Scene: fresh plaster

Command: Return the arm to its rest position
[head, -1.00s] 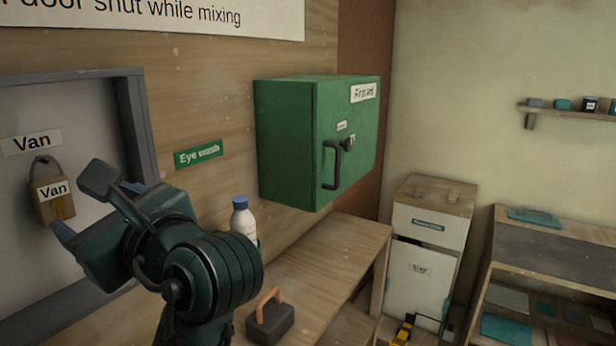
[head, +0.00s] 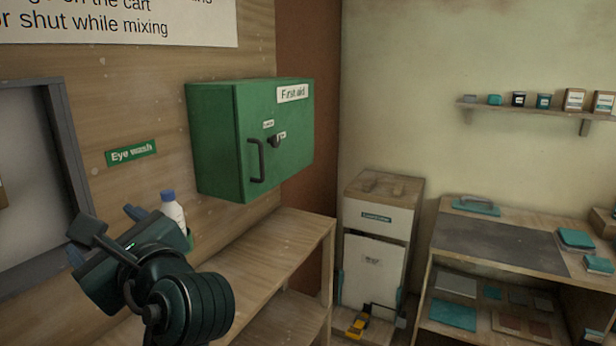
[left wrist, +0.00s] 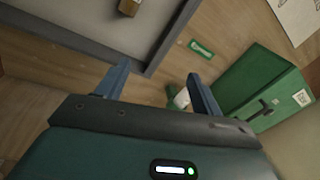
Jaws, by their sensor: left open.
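My left gripper (head: 102,232) is at the lower left of the head view, in front of the wooden wall and the grey-framed panel. In the left wrist view its two blue fingers (left wrist: 158,92) stand wide apart with nothing between them touching either one. The arm hides part of the bench behind it. My right gripper does not show in either view.
A green first aid cabinet (head: 212,140) hangs on the wall, its door closed. A white cabinet (head: 372,265) and a shelved table (head: 497,245) stand at the right.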

